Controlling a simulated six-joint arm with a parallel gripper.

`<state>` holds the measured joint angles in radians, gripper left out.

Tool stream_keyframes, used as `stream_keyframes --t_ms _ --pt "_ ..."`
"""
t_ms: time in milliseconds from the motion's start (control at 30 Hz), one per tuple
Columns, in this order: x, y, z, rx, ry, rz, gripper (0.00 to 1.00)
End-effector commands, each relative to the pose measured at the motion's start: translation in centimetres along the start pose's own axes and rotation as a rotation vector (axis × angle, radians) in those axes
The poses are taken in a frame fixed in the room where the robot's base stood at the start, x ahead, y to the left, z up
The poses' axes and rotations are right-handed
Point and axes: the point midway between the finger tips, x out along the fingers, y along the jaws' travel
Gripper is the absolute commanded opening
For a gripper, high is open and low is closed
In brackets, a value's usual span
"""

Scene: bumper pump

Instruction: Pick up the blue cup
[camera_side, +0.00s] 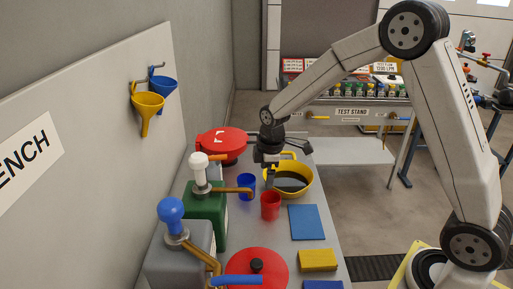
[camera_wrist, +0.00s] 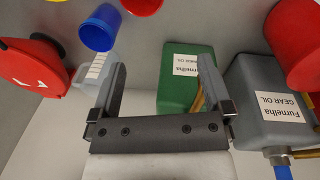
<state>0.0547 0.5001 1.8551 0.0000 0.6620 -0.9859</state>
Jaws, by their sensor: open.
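The blue cup (camera_side: 246,187) stands upright on the bench, left of the red cup (camera_side: 270,207). In the wrist view the blue cup (camera_wrist: 101,28) is at the upper left, beyond the left finger and outside the jaws. The red cup (camera_wrist: 141,5) is cut by the top edge there. My gripper (camera_side: 268,170) hangs above the bench by the yellow container, a little right of the blue cup and apart from it. In the wrist view my gripper (camera_wrist: 163,63) has its two fingers wide apart with nothing between them.
A yellow container (camera_side: 292,184) with dark liquid is close to my gripper. A green pump can (camera_side: 206,212) and a grey one (camera_side: 180,262) stand at the left. A blue flat piece (camera_side: 306,222) lies at the right.

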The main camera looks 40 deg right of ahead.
Motion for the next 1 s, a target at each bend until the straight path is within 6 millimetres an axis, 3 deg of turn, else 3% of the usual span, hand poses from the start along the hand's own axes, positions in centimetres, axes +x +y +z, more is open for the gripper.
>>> stream_keyframes --t_ms 200,600,800,1000 --pt "2.1 4.2 -1.6 -0.275 -0.016 -0.029 1.00" --pt "6.4 10.2 -3.4 -0.783 -0.020 -0.093 1.00" --pt "8.2 12.0 -3.8 -0.987 -0.011 -0.119 1.00" --pt "8.9 12.7 -3.8 -1.079 -0.006 -0.130 1.00"
